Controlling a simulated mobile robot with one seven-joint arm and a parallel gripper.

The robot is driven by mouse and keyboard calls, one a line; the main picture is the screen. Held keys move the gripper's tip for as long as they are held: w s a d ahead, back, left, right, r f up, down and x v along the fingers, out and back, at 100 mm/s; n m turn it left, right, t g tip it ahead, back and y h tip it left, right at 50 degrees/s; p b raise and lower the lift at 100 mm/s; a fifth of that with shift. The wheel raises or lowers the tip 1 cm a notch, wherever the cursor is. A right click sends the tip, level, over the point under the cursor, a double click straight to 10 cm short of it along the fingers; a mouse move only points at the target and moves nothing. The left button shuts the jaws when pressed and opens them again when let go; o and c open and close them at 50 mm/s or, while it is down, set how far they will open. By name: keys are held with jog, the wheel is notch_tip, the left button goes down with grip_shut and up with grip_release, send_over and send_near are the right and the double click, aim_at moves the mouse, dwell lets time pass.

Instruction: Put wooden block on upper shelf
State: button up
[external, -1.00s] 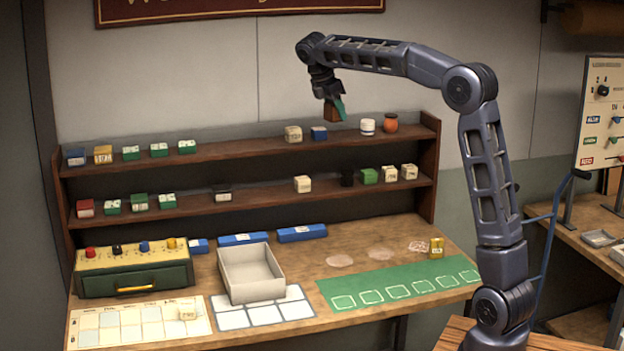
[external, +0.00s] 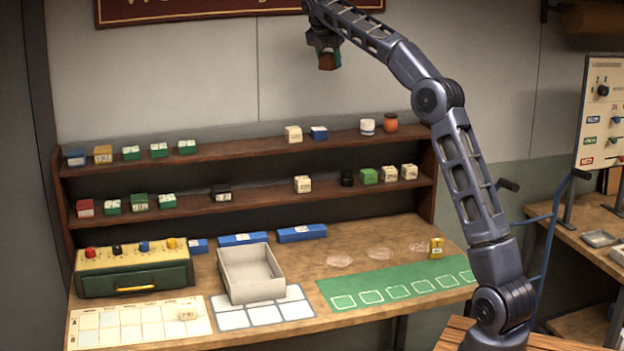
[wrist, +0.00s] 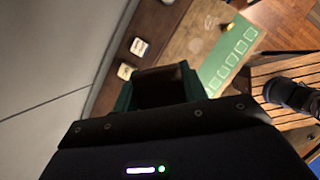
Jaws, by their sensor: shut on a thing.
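My gripper (external: 327,64) is high in front of the wall, above the upper shelf (external: 240,153) in the external view. It is shut on a brown wooden block (external: 326,58), which is partly hidden by the fingers. In the wrist view the dark brown block (wrist: 160,88) sits between the green fingers. The upper shelf holds several small boxes at its left, a cream block (external: 293,134) and a blue block (external: 319,133) right of the middle, and a white jar (external: 367,126) and an orange pot (external: 390,122) at its right.
The lower shelf (external: 262,193) holds several blocks. Below, the workbench (external: 330,258) carries a grey open tray (external: 250,275), a green mat (external: 395,288) and a drawer box (external: 135,272). The upper shelf has free room between its left boxes and the cream block.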

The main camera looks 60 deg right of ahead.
aim_at(344, 134)
jog(key=shift+w+d+f+n+t, duration=0.8)
jog(key=shift+d+n, duration=1.7)
jog(key=shift+d, duration=4.8)
notch_tip(344, 134, down, 24)
jog(key=shift+s+f, duration=0.15)
jog(key=shift+f, duration=0.1)
jog(key=shift+f+y, duration=0.15)
jog(key=shift+y, duration=0.15)
jog(key=o, duration=1)
